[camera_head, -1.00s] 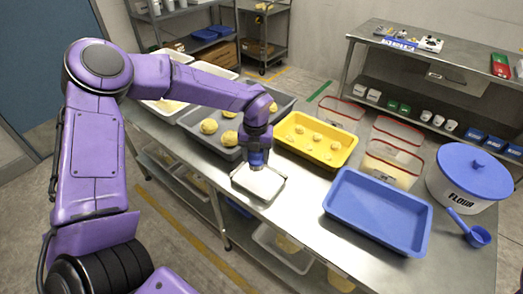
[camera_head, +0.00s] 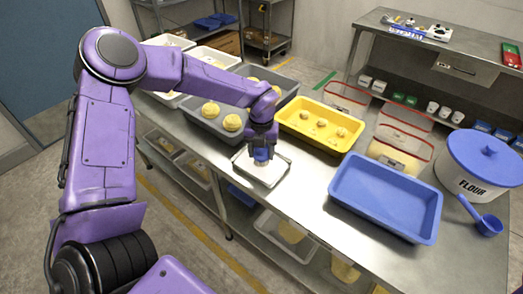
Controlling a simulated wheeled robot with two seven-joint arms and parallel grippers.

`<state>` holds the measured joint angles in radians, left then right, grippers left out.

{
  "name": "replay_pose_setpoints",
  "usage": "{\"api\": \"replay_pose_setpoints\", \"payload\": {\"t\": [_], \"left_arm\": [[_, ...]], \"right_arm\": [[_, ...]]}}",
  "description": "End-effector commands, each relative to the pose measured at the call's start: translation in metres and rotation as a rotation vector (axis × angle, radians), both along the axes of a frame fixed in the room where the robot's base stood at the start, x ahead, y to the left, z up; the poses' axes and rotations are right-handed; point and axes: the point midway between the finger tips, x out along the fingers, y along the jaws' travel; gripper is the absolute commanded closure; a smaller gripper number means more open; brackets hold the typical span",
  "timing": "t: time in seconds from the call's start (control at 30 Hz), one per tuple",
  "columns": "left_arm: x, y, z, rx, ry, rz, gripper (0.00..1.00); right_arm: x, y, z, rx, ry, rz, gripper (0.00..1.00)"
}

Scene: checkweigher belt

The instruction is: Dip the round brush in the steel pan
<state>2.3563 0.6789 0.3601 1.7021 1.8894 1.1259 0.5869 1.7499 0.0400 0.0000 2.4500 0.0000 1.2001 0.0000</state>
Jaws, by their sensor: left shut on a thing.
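The steel pan (camera_head: 279,180) is a small, shallow rectangular tray on the metal table, near its front left edge. My left gripper (camera_head: 262,149) points down over the pan's back part. It is shut on the round brush (camera_head: 261,157), of which only a small blue part shows below the fingers. The brush's lower end is over or inside the pan; I cannot tell whether it touches the bottom. The gripper and brush hide part of the pan's back. My right gripper is not in view.
A grey tray with dough balls (camera_head: 190,122) stands behind left, and a yellow tray (camera_head: 318,136) with small dough pieces behind right. A blue tray (camera_head: 385,200), a flour tub (camera_head: 475,185) and a blue scoop (camera_head: 488,224) are at right. Bare tabletop lies right of the pan.

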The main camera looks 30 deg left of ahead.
Motion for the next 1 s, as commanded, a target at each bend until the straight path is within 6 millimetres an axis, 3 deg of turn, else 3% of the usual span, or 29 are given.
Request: {"api": "replay_pose_setpoints", "payload": {"t": [1.0], "left_arm": [[0.0, 0.0, -0.01, -0.001, 0.0, 0.0, 0.69]], "right_arm": [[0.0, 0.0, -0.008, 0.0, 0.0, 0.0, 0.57]]}}
